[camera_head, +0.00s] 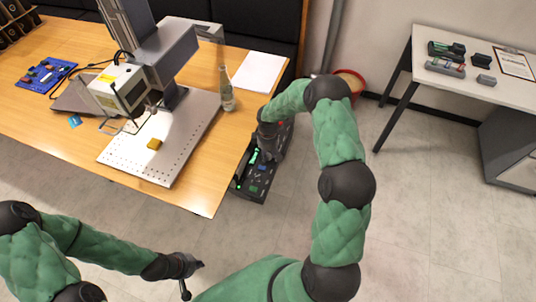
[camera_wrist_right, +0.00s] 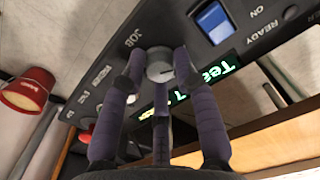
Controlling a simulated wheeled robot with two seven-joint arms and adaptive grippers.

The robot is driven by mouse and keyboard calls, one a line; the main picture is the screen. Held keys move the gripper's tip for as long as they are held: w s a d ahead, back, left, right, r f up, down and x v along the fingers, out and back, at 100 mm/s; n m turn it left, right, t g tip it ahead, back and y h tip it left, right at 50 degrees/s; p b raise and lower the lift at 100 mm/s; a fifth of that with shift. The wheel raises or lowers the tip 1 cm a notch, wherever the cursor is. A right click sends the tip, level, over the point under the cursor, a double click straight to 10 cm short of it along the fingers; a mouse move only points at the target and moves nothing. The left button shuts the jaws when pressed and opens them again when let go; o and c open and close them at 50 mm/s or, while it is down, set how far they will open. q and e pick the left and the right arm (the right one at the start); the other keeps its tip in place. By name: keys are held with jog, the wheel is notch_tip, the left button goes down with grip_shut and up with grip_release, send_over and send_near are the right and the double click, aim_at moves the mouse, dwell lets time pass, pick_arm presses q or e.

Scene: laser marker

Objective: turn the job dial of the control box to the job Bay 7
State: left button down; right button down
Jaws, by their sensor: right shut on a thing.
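The black control box (camera_head: 256,188) sits beside the right edge of the wooden table, partly hidden by my right arm. In the right wrist view its panel (camera_wrist_right: 107,73) fills the upper part. The grey job dial (camera_wrist_right: 158,66), under the word JOB, sits between the purple fingers of my right gripper (camera_wrist_right: 160,78), which is shut on it. The green display (camera_wrist_right: 190,82) shows "Tea" and a "7"; fingers hide the rest. In the head view my right gripper (camera_head: 268,152) is over the box. My left gripper (camera_head: 188,274) is away from the box at the lower middle; its opening is unclear.
A blue rocker switch (camera_wrist_right: 214,22) is close to the dial. A red bin (camera_head: 352,82) is behind my right arm. A side table (camera_head: 445,88) stands at right.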

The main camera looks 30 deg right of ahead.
aim_at(269, 155)
jog(key=shift+m+b, duration=0.5)
jog(key=shift+m, duration=1)
jog(key=c, duration=0.9)
grip_release()
jog(key=shift+c, duration=0.2)
jog(key=shift+r, duration=0.1)
jog(key=shift+r, duration=0.35)
notch_tip(269, 155, up, 11)
jog(key=shift+s, duration=0.1)
